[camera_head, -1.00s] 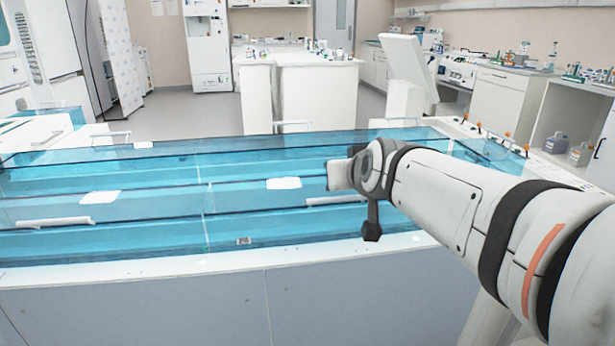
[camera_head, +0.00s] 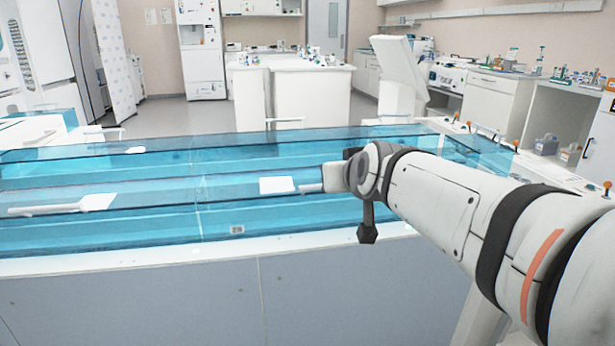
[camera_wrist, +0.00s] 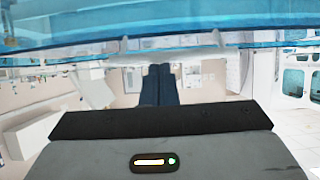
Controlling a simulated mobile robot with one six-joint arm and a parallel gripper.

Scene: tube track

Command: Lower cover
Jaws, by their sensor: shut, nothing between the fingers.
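The clear blue cover (camera_head: 150,188) of the tube track spans the middle of the head view as long see-through panels. A white bar-shaped handle (camera_head: 45,209) lies on its left part. A second white handle (camera_head: 311,188) shows on the right part, its right end hidden behind my wrist. In the wrist view my gripper (camera_wrist: 160,70) has its two dark fingers together, shut and empty. Blue panel (camera_wrist: 150,30) fills the top of that view, beyond the fingertips. The head view hides the fingers behind my arm, so contact with the cover cannot be told.
A white front ledge (camera_head: 130,262) and grey front panel (camera_head: 150,305) stand on the near side. A white lab bench (camera_head: 305,95) stands behind the track. Bottles and small knobs line the right-hand counters. Open floor shows behind the track.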

